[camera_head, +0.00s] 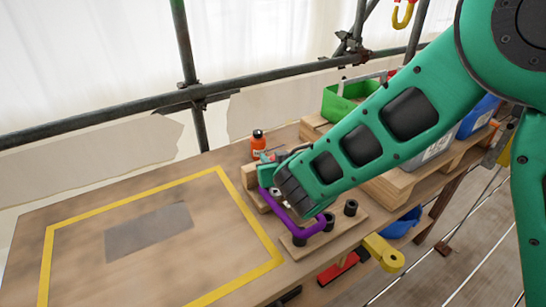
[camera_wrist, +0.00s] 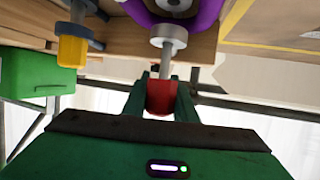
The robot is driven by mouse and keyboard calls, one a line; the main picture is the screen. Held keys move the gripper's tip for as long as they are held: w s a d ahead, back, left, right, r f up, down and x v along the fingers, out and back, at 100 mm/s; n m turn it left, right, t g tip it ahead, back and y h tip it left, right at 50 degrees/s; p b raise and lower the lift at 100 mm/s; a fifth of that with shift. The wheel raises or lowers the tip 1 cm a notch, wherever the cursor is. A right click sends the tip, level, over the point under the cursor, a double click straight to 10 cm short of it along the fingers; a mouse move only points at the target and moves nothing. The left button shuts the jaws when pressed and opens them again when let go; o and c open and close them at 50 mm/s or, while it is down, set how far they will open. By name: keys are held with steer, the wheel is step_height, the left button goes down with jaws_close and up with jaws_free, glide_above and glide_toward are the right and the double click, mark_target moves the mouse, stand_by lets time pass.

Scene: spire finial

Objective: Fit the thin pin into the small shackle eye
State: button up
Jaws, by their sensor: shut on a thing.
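My gripper (camera_wrist: 162,92) is shut on the red end of a pin (camera_wrist: 165,66), with one green finger on each side. The pin has a grey metal shaft and a wide pale collar (camera_wrist: 168,38). In the wrist view the collar lies against or just in front of a purple shackle eye (camera_wrist: 203,14) with a dark ring inside. The pin's far end is hidden, so I cannot tell whether it is inside the eye. In the head view the purple shackle (camera_head: 311,229) lies on a wooden board beneath my gripper (camera_head: 268,177), whose fingers are partly hidden by my arm.
The board carries black cups (camera_head: 350,208). An orange bottle (camera_head: 258,143) stands behind my gripper. A green bin (camera_head: 343,107) stands on a pallet at the right. A yellow-ended part (camera_wrist: 72,46) is close by in the wrist view. The yellow-framed table area (camera_head: 75,255) is mostly clear.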

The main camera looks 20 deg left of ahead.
steer(key=shift+f, duration=0.95)
steer(key=o, duration=1.1)
steer(key=shift+o, duration=0.2)
steer(key=shift+s+f, duration=0.1)
steer(key=v, duration=1)
steer(key=shift+d+r, duration=0.3)
steer(key=shift+r, duration=0.05)
